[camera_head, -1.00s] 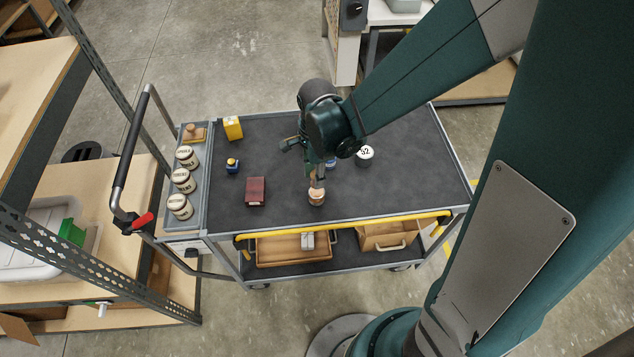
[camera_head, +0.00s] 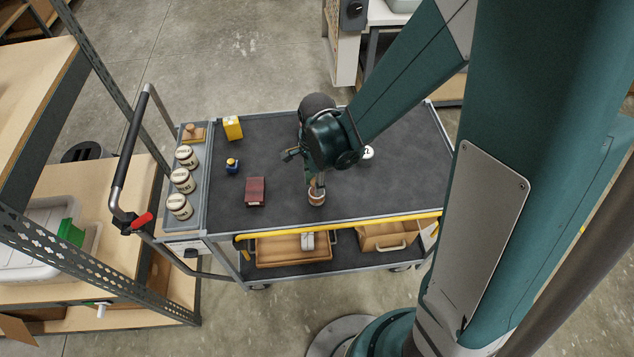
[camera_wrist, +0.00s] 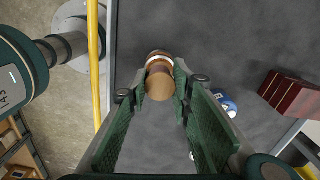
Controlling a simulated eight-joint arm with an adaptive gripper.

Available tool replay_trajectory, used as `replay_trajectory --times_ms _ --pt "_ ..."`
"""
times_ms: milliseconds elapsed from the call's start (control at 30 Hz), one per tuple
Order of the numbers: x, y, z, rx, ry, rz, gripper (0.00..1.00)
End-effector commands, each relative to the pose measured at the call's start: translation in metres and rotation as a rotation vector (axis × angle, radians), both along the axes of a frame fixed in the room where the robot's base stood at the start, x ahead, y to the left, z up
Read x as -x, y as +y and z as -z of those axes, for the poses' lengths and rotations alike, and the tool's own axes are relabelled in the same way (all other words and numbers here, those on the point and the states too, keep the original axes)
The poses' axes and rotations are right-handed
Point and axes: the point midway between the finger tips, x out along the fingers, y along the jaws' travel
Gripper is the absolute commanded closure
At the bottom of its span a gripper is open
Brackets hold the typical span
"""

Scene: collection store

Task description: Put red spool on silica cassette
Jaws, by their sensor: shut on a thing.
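My gripper (camera_wrist: 160,82) is shut on a small round tan-and-brown thing (camera_wrist: 160,60) with a white band. It looks spool-like, but I see no clear red on it. In the head view this thing (camera_head: 316,198) is at the front of the cart top, under my gripper (camera_head: 317,186). I cannot tell whether it touches the surface. A dark red box (camera_head: 255,191) lies to its left, also at the right in the wrist view (camera_wrist: 292,93). I cannot tell for sure which thing is the silica cassette.
A yellow box (camera_head: 232,128) and a blue bottle (camera_head: 232,166) stand on the cart's left part. Several labelled jars (camera_head: 182,181) stand in the side tray. A white-topped jar (camera_head: 367,153) is partly behind my arm. A blue-and-white thing (camera_wrist: 226,103) lies near my fingers. A yellow rail (camera_head: 340,228) edges the front.

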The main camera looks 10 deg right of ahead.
Motion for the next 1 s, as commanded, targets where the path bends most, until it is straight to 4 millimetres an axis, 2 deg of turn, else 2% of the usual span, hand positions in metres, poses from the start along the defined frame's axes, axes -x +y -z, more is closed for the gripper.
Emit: replay_trajectory --times_ms 200,233,333,767,1000 --pt "0.0 0.0 0.004 0.0 0.0 0.0 0.88" --pt "0.0 0.0 0.003 0.0 0.0 0.0 0.74" --pt "0.0 0.0 0.003 0.0 0.0 0.0 0.63" --pt "0.0 0.0 0.001 0.0 0.0 0.0 0.63" --pt "0.0 0.0 -0.008 0.0 0.0 0.0 0.63"
